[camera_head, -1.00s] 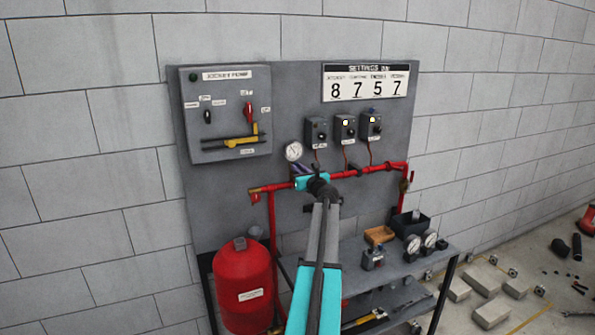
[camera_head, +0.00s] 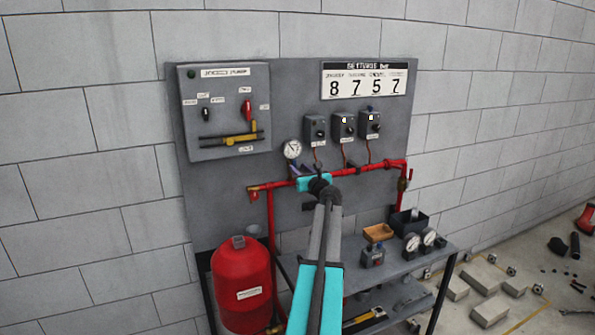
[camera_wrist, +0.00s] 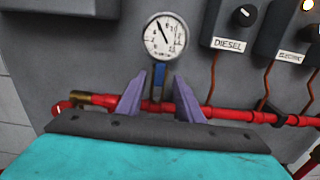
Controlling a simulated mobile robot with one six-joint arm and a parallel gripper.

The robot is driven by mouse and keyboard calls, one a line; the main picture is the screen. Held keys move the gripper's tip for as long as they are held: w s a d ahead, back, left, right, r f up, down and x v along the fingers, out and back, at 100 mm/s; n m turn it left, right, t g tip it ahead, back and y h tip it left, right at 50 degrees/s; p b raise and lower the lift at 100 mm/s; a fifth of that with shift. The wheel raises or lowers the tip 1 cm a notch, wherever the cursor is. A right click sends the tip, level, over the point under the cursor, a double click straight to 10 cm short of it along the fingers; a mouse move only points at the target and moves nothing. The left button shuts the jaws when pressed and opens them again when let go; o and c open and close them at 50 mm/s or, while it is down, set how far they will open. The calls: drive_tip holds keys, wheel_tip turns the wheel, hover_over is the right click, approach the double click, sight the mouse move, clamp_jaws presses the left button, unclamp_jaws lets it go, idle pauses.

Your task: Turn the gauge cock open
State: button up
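The gauge cock is a small blue handle (camera_wrist: 160,75) below the round white gauge (camera_wrist: 167,36), above the red pipe (camera_wrist: 222,115). The gauge also shows in the head view (camera_head: 292,149). Its needle points to the upper left in the wrist view. My gripper (camera_wrist: 160,80) is open, its two purple fingers apart with the blue handle between them. A gap shows on each side of the handle, and contact cannot be seen. In the head view my gripper (camera_head: 302,171) is at the pipe just below the gauge, and the cock is hardly visible there.
Switch boxes (camera_head: 344,126) with thin copper tubes stand right of the gauge. A grey control box (camera_head: 225,112) is at upper left. A red tank (camera_head: 242,283) stands at lower left. A shelf (camera_head: 402,268) with loose gauges and trays is at lower right.

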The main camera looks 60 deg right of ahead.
drive_tip(key=b+v, duration=0.3)
drive_tip(key=v, duration=0.8)
drive_tip(key=shift+a, duration=0.15)
drive_tip(key=shift+s, duration=0.15)
idle(0.4)
